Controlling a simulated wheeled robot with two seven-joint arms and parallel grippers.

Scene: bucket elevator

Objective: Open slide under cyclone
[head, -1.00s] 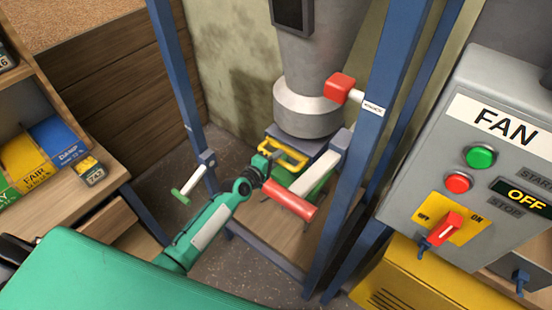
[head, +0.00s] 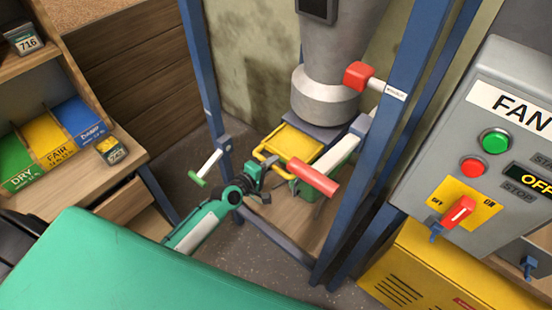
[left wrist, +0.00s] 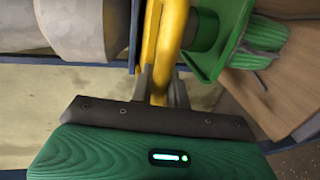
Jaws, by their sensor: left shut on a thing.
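The grey cyclone (head: 325,95) hangs inside a blue frame. Under its outlet is the yellow slide (head: 292,143), a flat plate standing well out to the front left with a looped bar handle. My left gripper (head: 256,174) is at the near left end of the slide, shut on its handle. In the left wrist view the yellow handle (left wrist: 171,35) runs between the fingers of the left gripper (left wrist: 162,88). The gripper partly hides the handle's near end. My right gripper is not in view.
A red-gripped lever (head: 313,177) lies close to the slide's right side. A red knob (head: 359,76) sits above on the right post. A green-ended crank (head: 206,168) is at left. The FAN box (head: 475,105) reads OFF. A wooden shelf (head: 150,165) stands left.

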